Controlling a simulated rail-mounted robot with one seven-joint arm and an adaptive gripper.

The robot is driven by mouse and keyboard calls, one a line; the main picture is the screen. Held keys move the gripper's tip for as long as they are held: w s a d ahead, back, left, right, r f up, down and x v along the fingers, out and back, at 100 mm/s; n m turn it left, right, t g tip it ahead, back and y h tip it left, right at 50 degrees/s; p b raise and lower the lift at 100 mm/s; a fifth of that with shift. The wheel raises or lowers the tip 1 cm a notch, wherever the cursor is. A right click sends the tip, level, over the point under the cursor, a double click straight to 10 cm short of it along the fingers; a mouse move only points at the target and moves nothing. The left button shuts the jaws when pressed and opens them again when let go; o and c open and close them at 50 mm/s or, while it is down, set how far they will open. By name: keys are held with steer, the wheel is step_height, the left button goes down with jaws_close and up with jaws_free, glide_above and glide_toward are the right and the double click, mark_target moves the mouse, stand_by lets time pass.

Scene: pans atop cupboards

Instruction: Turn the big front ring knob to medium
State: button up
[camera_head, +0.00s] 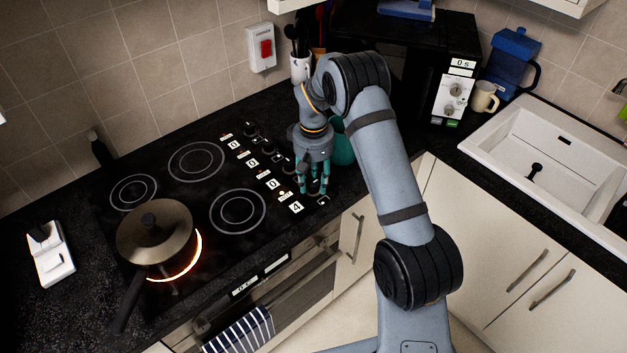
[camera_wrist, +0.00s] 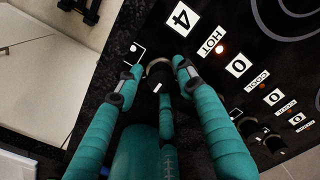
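The big front ring (camera_head: 190,268) glows orange under a lidded pan (camera_head: 156,235). The nearest display (camera_head: 296,207) reads 4; in the wrist view this display (camera_wrist: 181,19) sits beside a HOT label and a lit orange light. The front-end knob (camera_wrist: 158,73) is dark with a white mark. My gripper (camera_head: 318,190) points down at the front end of the knob row. In the wrist view my gripper (camera_wrist: 158,70) has its teal fingers spread around this knob, with small gaps seeming to show on both sides. Contact is hard to tell.
Other knobs (camera_head: 267,148) and displays run back along the hob's right edge; two displays in the wrist view read 0. A teal kettle-like object (camera_head: 342,150) stands close behind my gripper. The pan's handle (camera_head: 130,303) reaches over the counter front.

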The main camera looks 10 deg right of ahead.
mark_target(313, 183)
steer(key=c, duration=0.8)
steer(key=shift+f+m+b, duration=0.3)
steer(key=shift+m+b, duration=0.2)
steer(key=shift+b, duration=0.45)
steer(key=shift+c, duration=0.2)
steer(key=shift+m+b, duration=0.3)
steer(key=shift+b, duration=0.05)
steer(key=shift+r+m, duration=0.25)
steer(key=shift+m, duration=0.05)
steer(key=o, duration=1.2)
steer(key=shift+c, duration=0.2)
steer(key=shift+r, duration=0.15)
step_height(313, 183, up, 12)
